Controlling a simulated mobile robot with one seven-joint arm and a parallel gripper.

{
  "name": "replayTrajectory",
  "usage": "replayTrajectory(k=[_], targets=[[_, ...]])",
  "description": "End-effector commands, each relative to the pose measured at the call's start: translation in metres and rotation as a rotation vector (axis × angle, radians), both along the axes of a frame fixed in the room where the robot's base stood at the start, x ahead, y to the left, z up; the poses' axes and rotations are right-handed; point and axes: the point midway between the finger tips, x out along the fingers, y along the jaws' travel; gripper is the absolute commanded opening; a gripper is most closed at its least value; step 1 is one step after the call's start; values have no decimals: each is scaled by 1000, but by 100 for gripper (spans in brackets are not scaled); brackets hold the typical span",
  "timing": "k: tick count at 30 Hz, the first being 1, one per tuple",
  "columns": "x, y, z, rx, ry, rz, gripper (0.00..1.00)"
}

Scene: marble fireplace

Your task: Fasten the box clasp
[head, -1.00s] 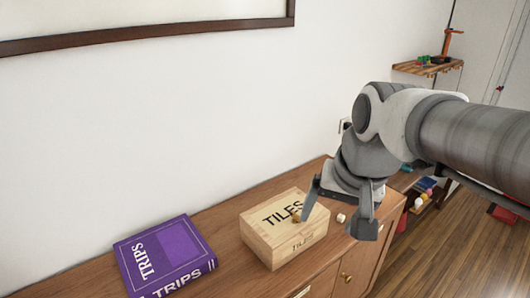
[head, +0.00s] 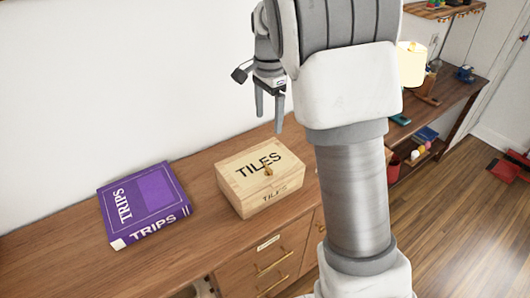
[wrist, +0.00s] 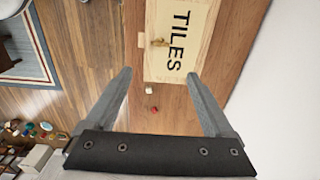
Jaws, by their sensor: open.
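The wooden box (head: 240,190), marked TILES on its lid and front, sits on the dresser with its lid down. Its small brass clasp (head: 268,171) is at the front edge of the lid and seems to stick up over it; its exact position is too small to tell. In the wrist view the box (wrist: 198,50) is at the top, with the clasp (wrist: 157,42) at its left edge. My gripper (head: 269,122) is open and empty, above and behind the box, fingers pointing down. The wrist view shows its two fingertips (wrist: 160,75) apart, touching nothing.
A purple TRIPS book (head: 145,203) lies left of the box on the wooden dresser (head: 195,250). In the wrist view a white cube (wrist: 149,90) and a red cube (wrist: 154,111) lie beside the box. A lit lamp (head: 411,64) stands at the right. The wall is close behind.

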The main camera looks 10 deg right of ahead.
Motion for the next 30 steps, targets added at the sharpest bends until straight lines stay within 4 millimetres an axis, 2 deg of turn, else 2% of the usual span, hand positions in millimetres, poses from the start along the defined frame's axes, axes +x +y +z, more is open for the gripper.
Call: replayTrajectory(k=[5,21,25,30], targets=[[0,0,-18,-1,4,-3,88],[0,-1,-132,-1,4,-1,88],[-1,0,-154,-1,4,-1,88],[0,0,-170,-1,2,-1,88]])
